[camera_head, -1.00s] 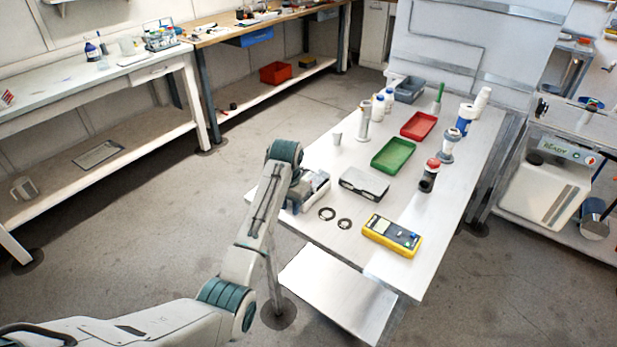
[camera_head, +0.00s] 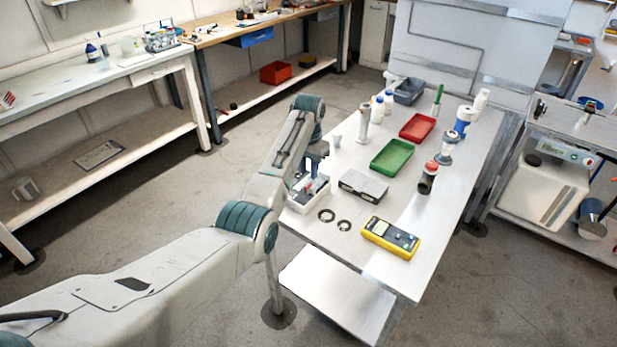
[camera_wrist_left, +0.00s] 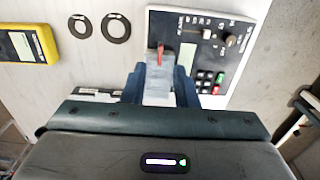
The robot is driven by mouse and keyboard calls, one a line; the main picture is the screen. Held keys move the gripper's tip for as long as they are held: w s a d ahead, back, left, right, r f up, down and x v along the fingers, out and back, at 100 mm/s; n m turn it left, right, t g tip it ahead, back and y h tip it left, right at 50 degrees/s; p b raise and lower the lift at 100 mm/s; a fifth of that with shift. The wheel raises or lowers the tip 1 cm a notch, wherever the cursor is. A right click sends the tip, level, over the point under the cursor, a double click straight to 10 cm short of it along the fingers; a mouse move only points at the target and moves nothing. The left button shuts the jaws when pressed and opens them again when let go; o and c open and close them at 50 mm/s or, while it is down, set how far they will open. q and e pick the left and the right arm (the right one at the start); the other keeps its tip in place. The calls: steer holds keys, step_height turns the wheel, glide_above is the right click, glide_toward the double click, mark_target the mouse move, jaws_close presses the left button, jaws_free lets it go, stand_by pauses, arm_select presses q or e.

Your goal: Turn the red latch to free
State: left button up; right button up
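A pale block shows between the fingers. Whether they touch anything is hidden. My right gripper is out of view.
Beside the box are a grey case (camera_head: 363,186), two black rings (camera_head: 335,220) and a yellow meter (camera_head: 391,237). A green tray (camera_head: 391,157), a red tray (camera_head: 417,128) and several bottles stand farther back. Bare table lies around the rings.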

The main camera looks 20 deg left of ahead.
mark_target(308, 185)
arm_select(q)
step_height(308, 185, down, 5)
steer(key=shift+r+p, duration=0.1)
steer(key=shift+p, duration=0.25)
jaws_close()
